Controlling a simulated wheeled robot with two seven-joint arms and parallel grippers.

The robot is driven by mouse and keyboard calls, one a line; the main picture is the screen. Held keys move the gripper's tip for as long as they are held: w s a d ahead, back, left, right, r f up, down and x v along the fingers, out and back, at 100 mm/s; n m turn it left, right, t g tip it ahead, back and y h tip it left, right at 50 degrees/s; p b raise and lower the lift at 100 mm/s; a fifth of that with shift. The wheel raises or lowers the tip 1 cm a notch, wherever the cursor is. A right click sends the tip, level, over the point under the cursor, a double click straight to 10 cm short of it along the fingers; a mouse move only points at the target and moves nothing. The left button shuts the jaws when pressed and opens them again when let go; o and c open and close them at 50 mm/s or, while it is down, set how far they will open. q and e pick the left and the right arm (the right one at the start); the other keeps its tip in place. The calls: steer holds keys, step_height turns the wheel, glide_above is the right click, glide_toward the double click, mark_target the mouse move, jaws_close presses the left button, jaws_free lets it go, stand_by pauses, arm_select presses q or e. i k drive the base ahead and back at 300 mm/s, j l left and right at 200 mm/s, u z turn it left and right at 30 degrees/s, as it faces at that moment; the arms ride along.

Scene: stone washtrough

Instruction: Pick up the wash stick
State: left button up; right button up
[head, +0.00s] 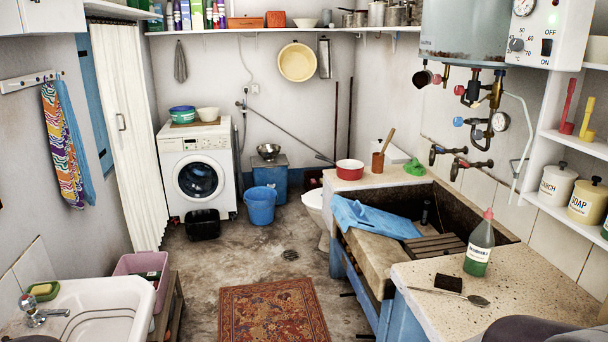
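A light wooden stick (388,139), which looks like the wash stick, leans to the right in a small brown pot (377,166). Its lower end is hidden inside the pot. Two dark poles (336,120) lean in the back corner, and a long thin rod slants along the back wall.
A blue cloth (372,217) drapes over the trough's near left edge. A green bottle (479,247), dark sponge (448,284) and spoon (473,298) are on the near counter (510,290). Taps and pipes (455,161) jut from the wall above the trough. Floor around the rug (272,312) is open.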

mark_target(393, 130)
steer(key=i, duration=0.75)
steer(key=i+z, duration=0.15)
steer(key=i, duration=0.6)
steer(key=i+j, duration=0.2)
steer(key=i, duration=0.55)
steer(key=i+j+z, duration=0.15)
steer(key=i+z, duration=0.2)
steer(key=i, duration=0.15)
steer(key=i+j+z, duration=0.25)
steer(key=i+z, duration=0.15)
steer(key=i+j+z, duration=0.35)
steer(key=i+j, duration=0.05)
steer(key=i, duration=0.1)
